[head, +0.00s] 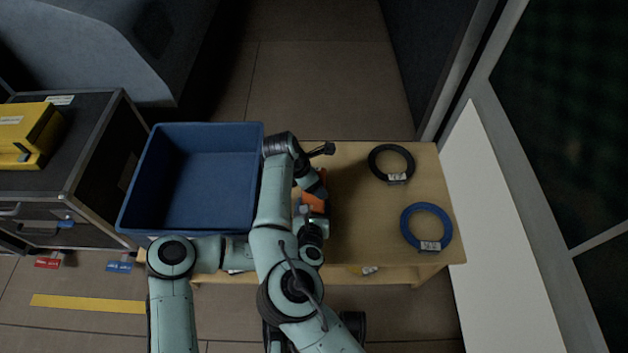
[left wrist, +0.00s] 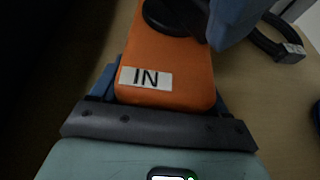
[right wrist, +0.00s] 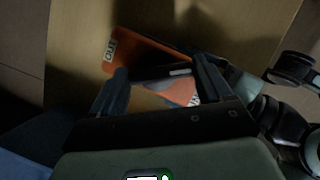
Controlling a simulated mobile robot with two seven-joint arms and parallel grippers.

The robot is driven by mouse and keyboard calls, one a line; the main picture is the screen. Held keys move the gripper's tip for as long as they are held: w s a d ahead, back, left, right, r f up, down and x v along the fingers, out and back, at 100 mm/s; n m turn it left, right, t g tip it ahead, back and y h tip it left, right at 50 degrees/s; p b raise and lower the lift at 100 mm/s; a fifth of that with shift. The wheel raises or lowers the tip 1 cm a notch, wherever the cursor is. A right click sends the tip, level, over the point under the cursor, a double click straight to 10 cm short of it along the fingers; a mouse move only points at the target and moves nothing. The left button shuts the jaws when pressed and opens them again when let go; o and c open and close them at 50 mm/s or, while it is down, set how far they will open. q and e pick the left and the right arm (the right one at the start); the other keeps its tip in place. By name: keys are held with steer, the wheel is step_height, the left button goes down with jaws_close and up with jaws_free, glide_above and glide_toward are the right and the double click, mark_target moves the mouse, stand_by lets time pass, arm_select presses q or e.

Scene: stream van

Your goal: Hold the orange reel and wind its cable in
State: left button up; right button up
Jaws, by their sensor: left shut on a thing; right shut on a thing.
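The orange reel (head: 315,203) is held above the wooden table, partly hidden by my arms in the head view. My left gripper (head: 306,213) is shut on the reel's body. In the left wrist view, the reel's IN label (left wrist: 146,78) faces the camera between the fingers, and a black round part (left wrist: 172,14) shows beyond it. In the right wrist view, the reel's OUT end (right wrist: 125,52) shows at upper left. My right gripper (right wrist: 160,68) reaches over the reel, its fingers on either side of a dark crank part. Its exact contact is hard to see.
A blue bin (head: 250,133) stands left of my arms. A black cable coil (head: 374,163) and a blue cable coil (head: 405,226) lie on the table's right side. The wooden table (head: 358,215) is clear between reel and coils. A yellow case (head: 25,135) sits on a dark chest.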

steer(key=shift+w+a+m+g+h, duration=0.15)
steer(key=shift+m+g, duration=0.2)
steer(key=shift+m, duration=0.65)
steer(key=shift+d+m+g+h, duration=0.15)
steer(key=shift+m+g, duration=0.2)
steer(key=shift+m, duration=0.65)
steer(key=shift+a, duration=0.1)
steer(key=o, duration=1)
